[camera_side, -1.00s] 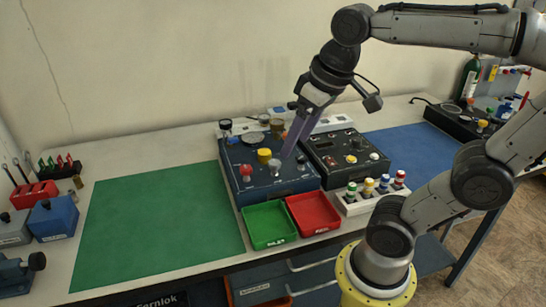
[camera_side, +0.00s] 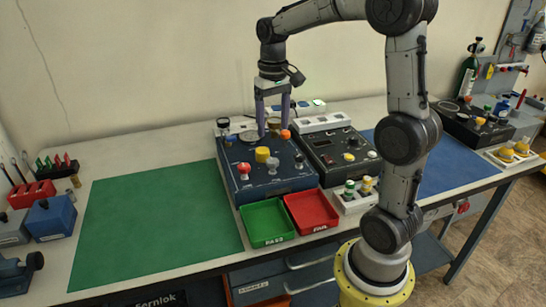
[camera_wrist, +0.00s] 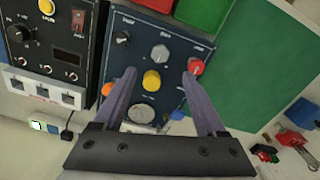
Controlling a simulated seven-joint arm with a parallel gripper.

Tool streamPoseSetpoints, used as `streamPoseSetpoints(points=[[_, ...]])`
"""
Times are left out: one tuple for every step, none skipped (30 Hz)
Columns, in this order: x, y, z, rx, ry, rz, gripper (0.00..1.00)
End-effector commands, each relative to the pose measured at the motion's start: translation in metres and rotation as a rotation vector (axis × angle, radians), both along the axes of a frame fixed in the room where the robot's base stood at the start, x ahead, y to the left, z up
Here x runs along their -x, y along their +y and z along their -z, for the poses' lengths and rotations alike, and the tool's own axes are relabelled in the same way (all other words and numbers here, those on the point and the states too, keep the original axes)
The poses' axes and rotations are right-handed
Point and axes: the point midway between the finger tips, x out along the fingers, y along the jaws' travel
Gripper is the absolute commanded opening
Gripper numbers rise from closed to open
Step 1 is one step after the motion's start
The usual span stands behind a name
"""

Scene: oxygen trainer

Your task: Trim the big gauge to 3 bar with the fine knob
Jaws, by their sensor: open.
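The dark blue panel (camera_side: 255,183) carries a round pale dial (camera_side: 248,137), likely the big gauge; its reading is too small to make out. A round grey face (camera_wrist: 142,112) also shows between my fingers in the wrist view. On the panel are a yellow knob (camera_side: 262,155), a red knob (camera_side: 244,170) and a grey knob (camera_side: 273,165); a black knob (camera_wrist: 122,38) shows in the wrist view. Labels are unreadable, so I cannot tell which is the fine knob. My gripper (camera_side: 273,133) is open and empty, pointing down over the panel's rear part.
A green tray (camera_side: 265,242) and a red tray (camera_side: 335,226) stand before the panel. A black control box (camera_side: 335,168) stands to its right. An orange knob (camera_side: 285,134) is close to my right finger. The green mat (camera_side: 150,225) at left is clear.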

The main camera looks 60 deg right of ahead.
Motion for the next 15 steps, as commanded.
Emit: streamPoseSetpoints(points=[[0.001,0.001,0.011,-0.003,0.005,-0.001,0.73],[0.001,0.001,0.017,-0.003,0.004,-0.001,0.73],[0.001,0.001,0.026,-0.003,0.005,-0.001,0.73],[0.001,0.001,0.032,-0.003,0.005,-0.001,0.73],[0.001,0.001,0.038,-0.003,0.005,-0.001,0.73],[0.001,0.001,0.046,-0.003,0.004,-0.001,0.73],[0.001,0.001,0.051,-0.003,0.004,-0.001,0.73],[0.001,0.001,0.057,-0.003,0.004,-0.001,0.73],[0.001,0.001,0.064,-0.002,0.003,-0.001,0.73],[0.001,0.001,0.069,-0.003,0.004,-0.001,0.73],[0.001,0.001,0.074,-0.003,0.004,-0.001,0.73],[0.001,0.001,0.08,-0.002,0.003,-0.001,0.73],[0.001,0.001,0.084,-0.002,0.003,-0.001,0.73],[0.0,0.001,0.088,-0.002,0.003,-0.001,0.73],[0.0,0.001,0.092,-0.001,0.002,-0.001,0.73]])
